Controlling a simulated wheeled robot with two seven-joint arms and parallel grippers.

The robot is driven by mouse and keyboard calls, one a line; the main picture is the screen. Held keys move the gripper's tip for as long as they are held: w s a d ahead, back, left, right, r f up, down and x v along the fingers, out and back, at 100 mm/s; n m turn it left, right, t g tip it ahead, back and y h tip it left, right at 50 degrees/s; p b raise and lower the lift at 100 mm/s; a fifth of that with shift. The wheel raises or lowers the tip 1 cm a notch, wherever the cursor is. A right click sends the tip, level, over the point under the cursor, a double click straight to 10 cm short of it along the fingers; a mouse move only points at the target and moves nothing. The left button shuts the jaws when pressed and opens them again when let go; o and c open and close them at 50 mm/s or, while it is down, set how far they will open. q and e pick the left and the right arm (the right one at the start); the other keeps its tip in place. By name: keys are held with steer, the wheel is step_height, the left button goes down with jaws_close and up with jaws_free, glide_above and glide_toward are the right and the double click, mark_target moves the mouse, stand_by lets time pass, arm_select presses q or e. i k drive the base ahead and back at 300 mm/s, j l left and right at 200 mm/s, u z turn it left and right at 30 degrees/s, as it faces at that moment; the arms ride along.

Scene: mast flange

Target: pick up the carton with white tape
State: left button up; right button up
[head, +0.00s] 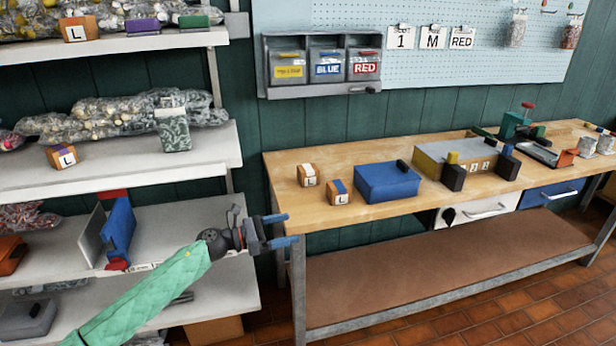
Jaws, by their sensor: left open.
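A small brown carton (307,175) with what looks like white tape and a white label stands upright near the left end of the wooden workbench (440,200). A similar carton (339,192) with blue tape and an L label stands just to its right and nearer the front edge. My left gripper (282,231) is open and empty, with its blue fingers pointing right. It shows in front of the bench's left front corner, below and left of both cartons in the picture. My right gripper is out of view.
Shelves (180,155) at left hold bagged goods and another carton (62,156) with purple tape. Labelled bins (320,67) hang above the bench. Bare benchtop lies around the cartons.

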mark_target(308, 175)
steer(key=i, duration=1)
